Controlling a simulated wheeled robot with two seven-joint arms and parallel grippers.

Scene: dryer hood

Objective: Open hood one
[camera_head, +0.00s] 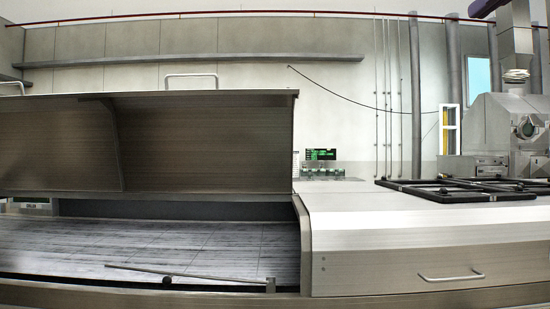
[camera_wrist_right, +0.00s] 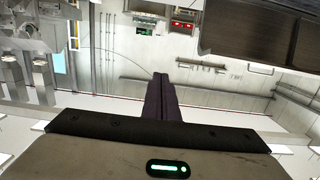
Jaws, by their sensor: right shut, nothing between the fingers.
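In the head view, a wide steel hood (camera_head: 205,145) on the left stands raised, with a bar handle (camera_head: 190,80) on its top edge. The bed (camera_head: 150,245) beneath it is exposed. On the right, a steel hood (camera_head: 420,245) is closed, with a bar handle (camera_head: 450,277) low on its front. I cannot tell which one is hood one. My right gripper (camera_wrist_right: 161,80) shows in the wrist view, its dark fingers together and empty, apart from any handle. A dark purple piece (camera_head: 485,8) at the head view's top edge may belong to it. My left gripper is not in view.
A small control panel with a green display (camera_head: 322,154) stands behind the gap between the hoods. Black frames (camera_head: 460,189) lie behind the closed hood's top. A thin bar (camera_head: 185,273) crosses the front of the bed. Vertical pipes (camera_head: 416,100) run up the back wall.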

